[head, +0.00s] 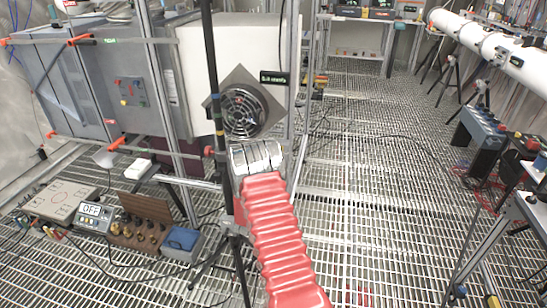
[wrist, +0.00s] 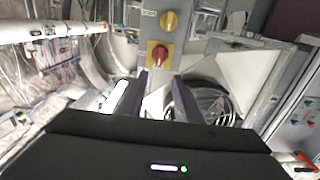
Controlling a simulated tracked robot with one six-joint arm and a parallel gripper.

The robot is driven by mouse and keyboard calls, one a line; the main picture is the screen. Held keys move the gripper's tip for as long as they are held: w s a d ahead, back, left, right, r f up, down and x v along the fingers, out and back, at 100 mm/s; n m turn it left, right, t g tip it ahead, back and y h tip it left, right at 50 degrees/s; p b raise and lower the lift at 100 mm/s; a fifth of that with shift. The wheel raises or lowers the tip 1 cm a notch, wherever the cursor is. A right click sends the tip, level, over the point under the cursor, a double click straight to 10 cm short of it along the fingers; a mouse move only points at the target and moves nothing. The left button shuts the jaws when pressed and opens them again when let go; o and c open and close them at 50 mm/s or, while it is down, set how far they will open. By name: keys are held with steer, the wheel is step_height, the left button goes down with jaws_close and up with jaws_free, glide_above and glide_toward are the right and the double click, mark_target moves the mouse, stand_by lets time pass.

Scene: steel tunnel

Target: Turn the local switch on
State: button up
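In the wrist view, a red rotary switch (wrist: 160,56) on a yellow plate sits on a narrow grey panel (wrist: 148,38), just beyond my fingertips. A yellow knob (wrist: 168,21) is farther up the panel, beside a small label too blurred to read. Which of them is the local switch, and how each is turned, I cannot tell. My gripper (wrist: 160,82) is open and empty; its two dark fingers point at the red switch, apparently apart from it. In the head view, my red-sleeved arm reaches toward the post, and the fingers and switch cannot be made out.
A round fan (head: 243,110) on a grey diamond plate is just beyond my arm's end. A dark upright post and metal frame stand close by. Instruments, including a blue box (head: 182,243), lie on the left. The grated floor (head: 375,180) on the right is mostly free.

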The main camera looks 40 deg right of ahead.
steer(key=x, duration=1.3)
steer(key=shift+d, duration=0.3)
steer(key=shift+w, duration=0.1)
steer(key=shift+c, duration=0.4)
jaws_close()
